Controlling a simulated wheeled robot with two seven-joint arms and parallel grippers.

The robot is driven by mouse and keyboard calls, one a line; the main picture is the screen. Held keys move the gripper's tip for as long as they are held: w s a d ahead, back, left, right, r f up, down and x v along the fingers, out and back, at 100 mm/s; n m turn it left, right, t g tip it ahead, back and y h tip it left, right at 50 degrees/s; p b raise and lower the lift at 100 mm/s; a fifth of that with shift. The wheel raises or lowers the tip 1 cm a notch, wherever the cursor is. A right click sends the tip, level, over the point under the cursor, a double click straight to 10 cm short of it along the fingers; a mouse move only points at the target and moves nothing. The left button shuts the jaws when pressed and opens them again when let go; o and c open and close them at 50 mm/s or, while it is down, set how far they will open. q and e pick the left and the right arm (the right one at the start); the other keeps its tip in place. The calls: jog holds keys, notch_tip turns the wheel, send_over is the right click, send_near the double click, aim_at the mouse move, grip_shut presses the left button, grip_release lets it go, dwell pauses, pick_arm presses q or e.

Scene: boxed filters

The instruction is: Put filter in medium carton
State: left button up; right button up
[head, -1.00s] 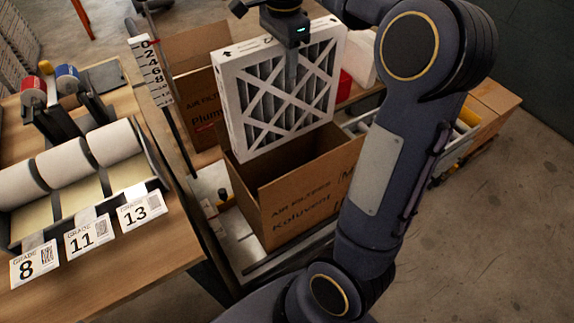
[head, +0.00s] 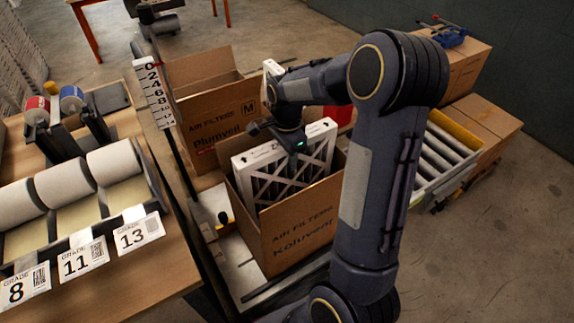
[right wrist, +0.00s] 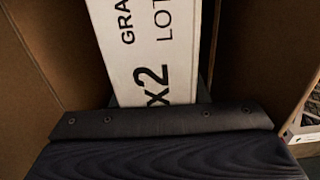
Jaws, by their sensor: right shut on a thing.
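The filter (head: 262,187) has a white frame with crossed bracing over dark pleats. It stands upright, its lower part inside the open brown carton (head: 300,233) marked Koluvent, its upper part above the rim. My right gripper (head: 291,148) is shut on the filter's top edge. In the right wrist view the filter's white printed edge (right wrist: 155,50) runs between brown carton walls (right wrist: 55,50). My left gripper is not in view.
A bench with rolls (head: 65,186) and grade cards (head: 140,232) fills the left side. A roller conveyor (head: 440,150) lies right.

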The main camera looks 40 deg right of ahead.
aim_at(287, 177)
notch_tip(287, 177, down, 4)
jog(key=shift+f, duration=0.1)
jog(key=shift+f+b, duration=0.5)
jog(key=o, duration=1.3)
